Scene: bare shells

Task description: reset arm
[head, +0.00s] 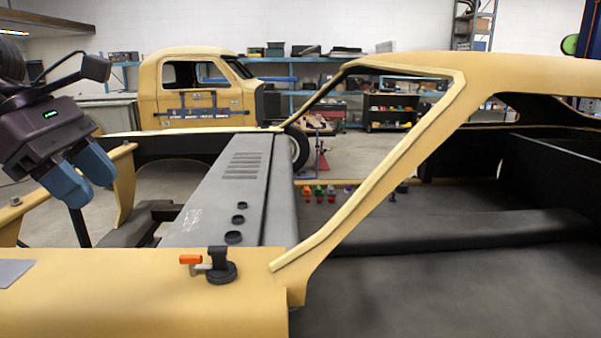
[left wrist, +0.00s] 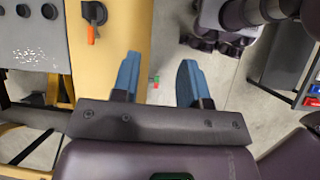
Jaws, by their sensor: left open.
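My left gripper (head: 82,174) is raised at the left of the head view, with its two blue fingers pointing down and to the right. In the left wrist view the same gripper (left wrist: 158,78) has its fingers apart, with nothing between them but floor farther off. The gripper is above the yellow car shell (head: 130,290) and apart from it. My right gripper is in neither view.
A black fixture with an orange handle (head: 218,266) stands on the yellow shell. A grey panel (head: 225,195) with round black holes lies behind it. A yellow pillar frame (head: 375,190) rises at centre. A yellow truck cab (head: 200,92) and shelves stand farther back.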

